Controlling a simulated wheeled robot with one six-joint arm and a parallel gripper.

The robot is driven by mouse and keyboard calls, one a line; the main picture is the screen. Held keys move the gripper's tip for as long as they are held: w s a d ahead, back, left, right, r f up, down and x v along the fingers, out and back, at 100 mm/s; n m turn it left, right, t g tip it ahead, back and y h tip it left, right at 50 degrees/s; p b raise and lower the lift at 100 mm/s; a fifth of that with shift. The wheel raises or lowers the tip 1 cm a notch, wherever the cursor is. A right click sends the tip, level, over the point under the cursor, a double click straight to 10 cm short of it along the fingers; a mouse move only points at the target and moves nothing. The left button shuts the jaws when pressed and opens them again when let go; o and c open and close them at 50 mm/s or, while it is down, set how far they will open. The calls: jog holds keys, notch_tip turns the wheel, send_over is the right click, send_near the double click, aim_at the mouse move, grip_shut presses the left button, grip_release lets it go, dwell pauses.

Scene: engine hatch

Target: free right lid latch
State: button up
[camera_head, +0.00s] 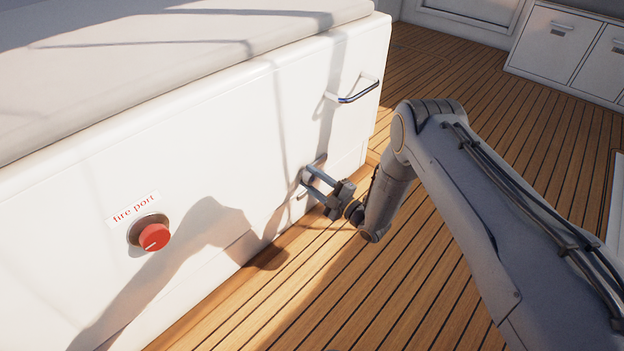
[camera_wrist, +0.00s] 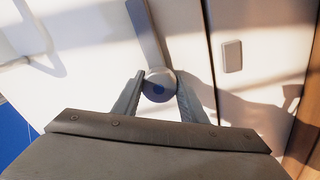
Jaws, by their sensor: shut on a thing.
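In the head view my gripper (camera_head: 308,172) is against the low right part of the white front panel. The latch is small there and mostly hidden by the fingers.
A bar handle (camera_head: 358,91) sticks out of the white panel (camera_head: 232,120) above my gripper. A red fire port knob (camera_head: 154,237) is on the left. A small raised plate (camera_wrist: 232,56) lies right of the latch. Plank deck (camera_head: 440,70) is open behind my arm.

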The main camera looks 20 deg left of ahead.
jog(key=shift+a+r, duration=0.1)
jog(key=o, duration=1)
jog(key=shift+o, duration=0.2)
jog(key=p+v, duration=0.2)
jog(key=v, duration=0.6)
